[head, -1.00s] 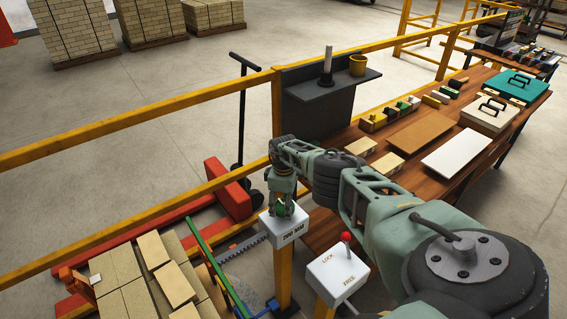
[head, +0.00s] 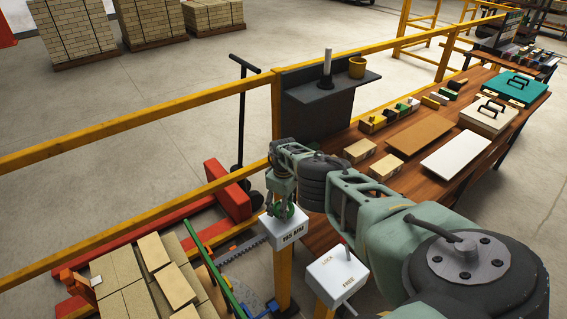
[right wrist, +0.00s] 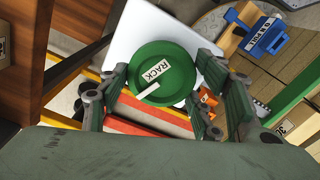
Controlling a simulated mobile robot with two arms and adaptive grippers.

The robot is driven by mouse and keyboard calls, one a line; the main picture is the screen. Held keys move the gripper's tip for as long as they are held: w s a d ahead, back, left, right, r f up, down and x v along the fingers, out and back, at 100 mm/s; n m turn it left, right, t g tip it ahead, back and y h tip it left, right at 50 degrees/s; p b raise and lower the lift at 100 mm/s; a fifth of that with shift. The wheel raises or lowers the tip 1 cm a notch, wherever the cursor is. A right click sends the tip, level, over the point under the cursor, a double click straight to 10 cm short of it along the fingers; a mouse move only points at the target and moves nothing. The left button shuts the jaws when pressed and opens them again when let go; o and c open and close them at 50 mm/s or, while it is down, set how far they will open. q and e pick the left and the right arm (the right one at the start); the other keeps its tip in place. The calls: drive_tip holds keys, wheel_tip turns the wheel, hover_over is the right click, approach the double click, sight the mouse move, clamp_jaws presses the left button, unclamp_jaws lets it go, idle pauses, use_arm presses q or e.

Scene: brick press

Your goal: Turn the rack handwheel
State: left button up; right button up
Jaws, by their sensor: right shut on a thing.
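The green handwheel (right wrist: 168,66) with a white RACK label fills the middle of the right wrist view. My right gripper (right wrist: 163,72) has one finger on each side of its rim and is shut on it. In the head view my right gripper (head: 281,207) points down over the white box (head: 290,236) on a yellow post, and the wheel is mostly hidden behind the fingers. The box front carries a small millimetre reading. A toothed rack (head: 242,249) runs left from the box. My left gripper is not in view.
A white LOCK/FREE box (head: 337,276) with a lever stands close at the right, under my arm. Pale bricks (head: 125,288) lie at the lower left beside a green bar (head: 214,268). A yellow rail (head: 140,119) runs behind; a wooden bench (head: 440,145) is at the right.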

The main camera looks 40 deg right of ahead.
drive_tip(key=o, duration=1.1)
drive_tip(key=shift+d, duration=0.15)
drive_tip(key=shift+w+r, duration=0.25)
drive_tip(key=shift+r, duration=0.4)
drive_tip(key=shift+s+r, duration=0.25)
drive_tip(key=shift+r, duration=0.6)
wheel_tip(320, 180, up, 9)
